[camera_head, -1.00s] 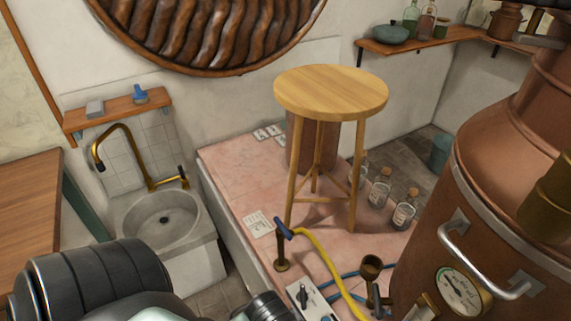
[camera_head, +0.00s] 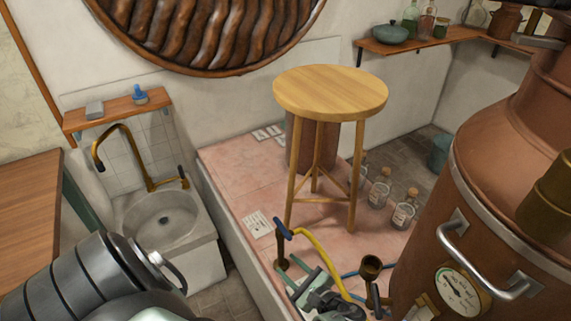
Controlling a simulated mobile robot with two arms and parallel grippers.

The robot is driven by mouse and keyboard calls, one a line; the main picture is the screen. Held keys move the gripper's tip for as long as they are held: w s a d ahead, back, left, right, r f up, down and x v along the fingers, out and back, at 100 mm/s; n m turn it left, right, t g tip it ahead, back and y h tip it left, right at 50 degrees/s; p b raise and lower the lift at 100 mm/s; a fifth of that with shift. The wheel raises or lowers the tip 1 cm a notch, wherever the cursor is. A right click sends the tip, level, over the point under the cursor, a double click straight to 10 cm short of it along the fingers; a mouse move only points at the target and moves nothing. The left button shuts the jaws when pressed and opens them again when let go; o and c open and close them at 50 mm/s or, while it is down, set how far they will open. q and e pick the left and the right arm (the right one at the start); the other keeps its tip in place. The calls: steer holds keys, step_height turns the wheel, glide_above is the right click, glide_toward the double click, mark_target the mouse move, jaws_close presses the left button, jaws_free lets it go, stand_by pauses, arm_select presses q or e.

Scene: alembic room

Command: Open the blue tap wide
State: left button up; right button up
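The blue tap handle (camera_head: 283,229) sits on top of a short dark brass post on the pink tiled platform. It is turned at a slant, and a yellow hose (camera_head: 322,258) runs from the post to the lower right. My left gripper (camera_head: 304,272) is low in the picture, just right of and below the post. Its pale green fingers look spread with a gap between them, and nothing shows held. It appears apart from the blue handle. My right gripper is out of view.
A wooden stool (camera_head: 331,92) stands on the pink platform (camera_head: 232,170) behind the tap. A large copper vessel (camera_head: 500,190) with a gauge fills the right. A brass cup (camera_head: 371,266) and corked bottles (camera_head: 380,192) stand near. A sink (camera_head: 165,222) is at left.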

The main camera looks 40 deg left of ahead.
mark_target(285, 231)
arm_select(q)
steer(key=w+r+m+t+y, duration=0.1)
steer(key=w, duration=0.1)
steer(key=w+a+r+m+t+y, duration=0.1)
steer(key=w+r+m, duration=0.1)
steer(key=shift+w+r+m+y, duration=0.15)
steer(key=shift+r+m+y, duration=0.15)
steer(key=p+x, duration=0.1)
steer(key=x, duration=0.6)
steer(key=shift+a+f, duration=0.1)
steer(key=shift+a, duration=0.05)
jaws_close()
